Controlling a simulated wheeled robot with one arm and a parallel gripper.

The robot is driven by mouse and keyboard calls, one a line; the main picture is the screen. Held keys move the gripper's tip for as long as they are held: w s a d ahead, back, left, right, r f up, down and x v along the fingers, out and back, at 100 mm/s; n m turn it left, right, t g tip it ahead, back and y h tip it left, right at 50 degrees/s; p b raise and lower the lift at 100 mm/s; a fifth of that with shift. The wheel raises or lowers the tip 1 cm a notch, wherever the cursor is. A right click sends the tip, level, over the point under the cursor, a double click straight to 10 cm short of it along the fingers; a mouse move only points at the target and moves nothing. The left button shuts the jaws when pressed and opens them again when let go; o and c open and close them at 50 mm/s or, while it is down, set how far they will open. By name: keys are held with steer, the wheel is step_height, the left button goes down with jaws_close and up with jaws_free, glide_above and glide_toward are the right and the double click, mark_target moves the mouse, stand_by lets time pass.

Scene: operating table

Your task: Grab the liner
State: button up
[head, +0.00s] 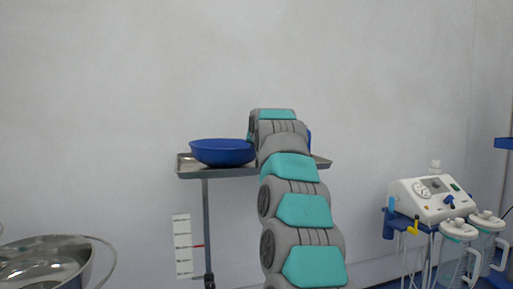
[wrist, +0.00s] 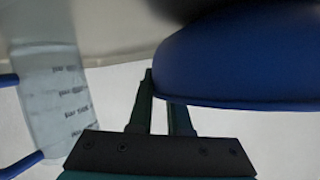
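A translucent container with printed markings (wrist: 58,100), probably the liner, stands at the left in the wrist view, with blue bars beside it. The wrist picture looks upside down. My gripper (wrist: 160,95) shows at the lower middle, its two dark fingers apart with pale background between them. I see nothing held. The container is left of the fingers, clear of them. The right fingertip is hidden by a blue bowl (wrist: 235,55). In the head view my arm hides the gripper and most of what stands behind it; only a blue edge (head: 309,138) shows at its right.
The blue bowl (head: 222,152) sits at the left of a metal tray stand (head: 190,170), very close to my gripper. A steel basin (head: 45,262) is at lower left. A white medical device (head: 432,199) with canisters stands at right. A wall is behind.

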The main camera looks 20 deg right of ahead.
jaws_close()
steer(key=shift+s+f, duration=0.1)
steer(key=shift+s+d+b, duration=0.1)
steer(key=shift+s+b, duration=0.2)
steer(key=shift+s, duration=0.2)
steer(key=shift+s+d+b, duration=0.15)
steer(key=shift+s+b, duration=0.25)
steer(key=shift+s, duration=1.05)
steer(key=o, duration=0.6)
jaws_free()
